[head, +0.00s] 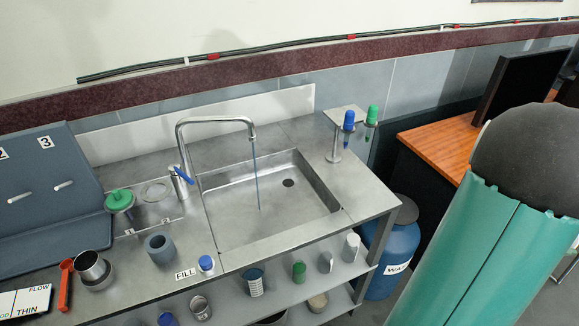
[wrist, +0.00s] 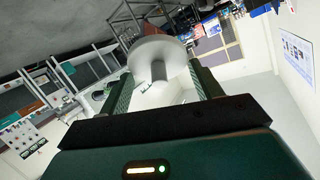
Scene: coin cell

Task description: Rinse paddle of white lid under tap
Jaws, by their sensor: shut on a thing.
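A white round lid (wrist: 150,50) with a stub handle (wrist: 158,74) fills the middle of the wrist view. My gripper (wrist: 160,70) has its two green fingers on either side of the handle and is shut on the lid. The lid's paddle is hidden behind the disc. In the head view the curved metal tap (head: 216,121) stands behind the sink (head: 228,198), with a blue lever (head: 182,176) at its base. A thin stream of water (head: 257,180) falls from its spout into the basin. My gripper and the lid are out of the head view.
A stand (head: 335,145) with blue- and green-topped items is right of the sink. A blue barrel (head: 385,250) stands at right. The basin looks empty.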

